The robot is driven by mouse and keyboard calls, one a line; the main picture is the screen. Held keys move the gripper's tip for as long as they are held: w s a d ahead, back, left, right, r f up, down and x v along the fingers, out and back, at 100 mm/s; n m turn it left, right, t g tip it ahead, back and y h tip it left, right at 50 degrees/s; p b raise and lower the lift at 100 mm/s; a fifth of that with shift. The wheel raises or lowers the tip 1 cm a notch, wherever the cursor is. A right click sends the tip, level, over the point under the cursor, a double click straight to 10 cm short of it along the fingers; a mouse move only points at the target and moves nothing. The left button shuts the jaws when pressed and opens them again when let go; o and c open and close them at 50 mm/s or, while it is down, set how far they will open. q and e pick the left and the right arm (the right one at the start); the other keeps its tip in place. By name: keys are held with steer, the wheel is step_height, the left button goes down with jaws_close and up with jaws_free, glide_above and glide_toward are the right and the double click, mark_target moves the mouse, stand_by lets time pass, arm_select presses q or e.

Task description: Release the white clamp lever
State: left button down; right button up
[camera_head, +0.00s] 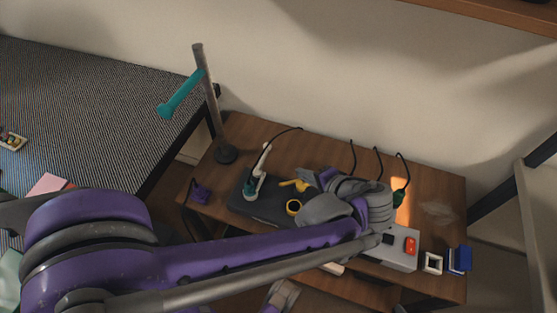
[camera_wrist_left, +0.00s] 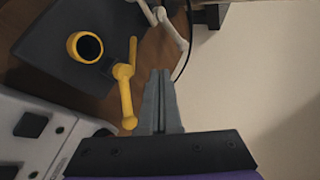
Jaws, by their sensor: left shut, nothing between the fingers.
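The white clamp lever (camera_head: 261,162) stands up at the left end of a dark plate (camera_head: 240,203), above a teal-ended base. In the left wrist view, a white jointed part (camera_wrist_left: 165,22) at the top appears to be this lever, partly cut off by the frame edge. My left gripper (camera_head: 307,175) is over the right part of the plate, to the right of the lever and apart from it. Its fingers (camera_wrist_left: 160,82) are together with nothing between them. A grey and purple part at the bottom edge of the head view may be my right gripper (camera_head: 283,294); its fingers are unclear.
A yellow ring (camera_head: 293,207) and a yellow lever (camera_head: 300,185) are on the plate near my left gripper. A grey box with a red button (camera_head: 410,246) stands right. A tall pole (camera_head: 212,105) with a teal arm stands at the back left. Cables cross the table's back edge.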

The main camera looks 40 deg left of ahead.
mark_target(261, 166)
arm_select(q)
steer(key=shift+r, duration=0.1)
steer(key=shift+a, duration=0.1)
steer(key=a+r+b+x, duration=0.1)
steer(key=r+b+x, duration=0.1)
steer(key=x, duration=1)
steer(key=shift+w+a+b, duration=0.3)
steer(key=shift+a+b, duration=0.2)
steer(key=shift+a, duration=0.1)
